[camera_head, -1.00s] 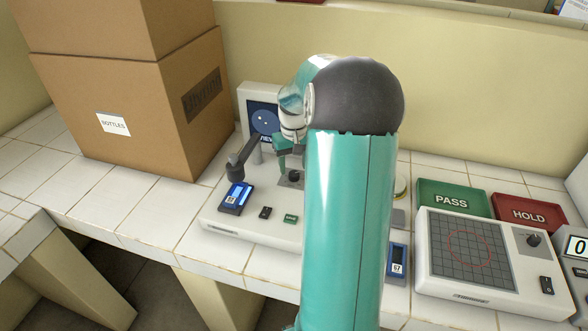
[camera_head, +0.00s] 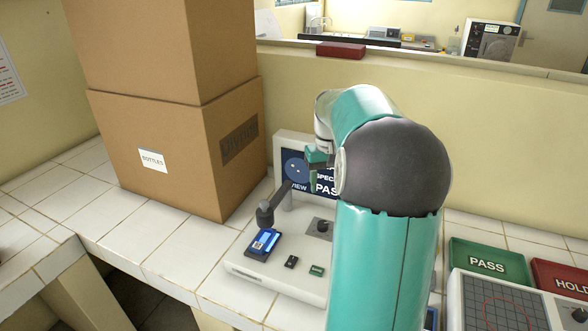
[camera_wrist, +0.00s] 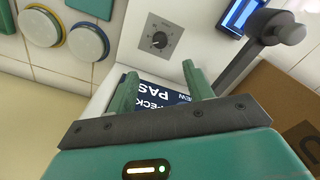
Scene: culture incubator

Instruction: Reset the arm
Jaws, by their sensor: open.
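My gripper (camera_wrist: 158,88) is open in the wrist view, with its two green fingers apart and nothing between them. Beyond the fingers is the screen (camera_wrist: 155,105) of the white viewing device, with part of the word PASS readable. In the head view my teal arm rises in front of the device (camera_head: 262,280) and hides part of it. The gripper (camera_head: 316,170) shows small in front of the screen (camera_head: 294,165), partly hidden by my own arm.
Stacked cardboard boxes (camera_head: 165,150) stand left of the device. A dark jointed arm (camera_head: 268,213) rises from the device beside a blue-screened unit (camera_head: 262,243). A green PASS tray (camera_head: 488,262) and red HOLD tray (camera_head: 562,277) lie right. Round dishes (camera_wrist: 88,42) show in the wrist view.

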